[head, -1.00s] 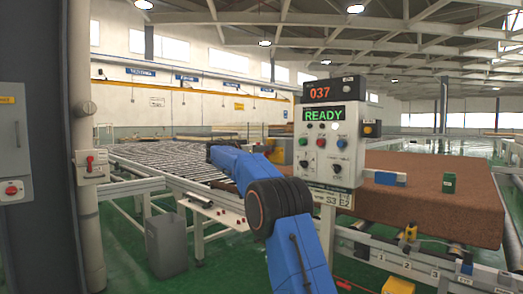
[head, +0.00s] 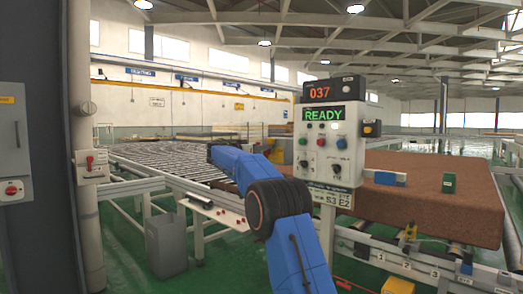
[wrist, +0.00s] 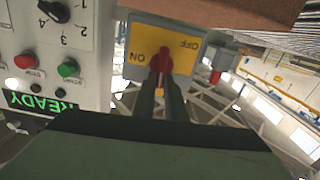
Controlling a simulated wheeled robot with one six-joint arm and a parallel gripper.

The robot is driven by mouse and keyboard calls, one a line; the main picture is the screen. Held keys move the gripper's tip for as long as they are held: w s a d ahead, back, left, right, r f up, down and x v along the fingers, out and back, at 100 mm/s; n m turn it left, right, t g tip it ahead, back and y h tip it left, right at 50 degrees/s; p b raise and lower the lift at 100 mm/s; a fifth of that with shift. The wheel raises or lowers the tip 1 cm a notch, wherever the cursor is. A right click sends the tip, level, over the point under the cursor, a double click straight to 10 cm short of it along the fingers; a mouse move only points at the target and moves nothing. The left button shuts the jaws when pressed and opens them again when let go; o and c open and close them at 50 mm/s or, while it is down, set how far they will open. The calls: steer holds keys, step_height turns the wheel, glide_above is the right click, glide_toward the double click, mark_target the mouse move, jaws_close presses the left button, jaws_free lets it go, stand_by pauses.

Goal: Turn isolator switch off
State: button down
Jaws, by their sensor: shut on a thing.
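In the wrist view, which is upside down, the isolator switch (wrist: 148,33) is a grey box with a yellow plate marked ON and OFF. Its red handle (wrist: 162,62) lies between the two words in the picture. My gripper (wrist: 162,82) has its two dark fingers close together on this handle, and they partly cover it. In the head view my blue arm reaches forward to the left of the control panel. My gripper's fingers and the gripped handle cannot be made out there.
The control panel (head: 329,185) with a lit READY display stands close beside my arm. A brown mattress block (head: 440,190) lies to the right. A roller conveyor (head: 150,160) runs behind, with a grey bin (head: 166,245) below. A red-handled switch (head: 91,166) is on the left post.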

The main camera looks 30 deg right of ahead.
steer(key=n, duration=0.5)
steer(key=w+f+n, duration=0.1)
steer(key=n, duration=0.5)
steer(key=f+n, duration=0.1)
steer(key=n, duration=0.5)
steer(key=shift+w+a, duration=0.35)
steer(key=shift+w, duration=0.05)
stand_by(0.3)
steer(key=c, duration=1.8)
jaws_free()
steer(key=v, duration=1.7)
steer(key=shift+a, duration=0.2)
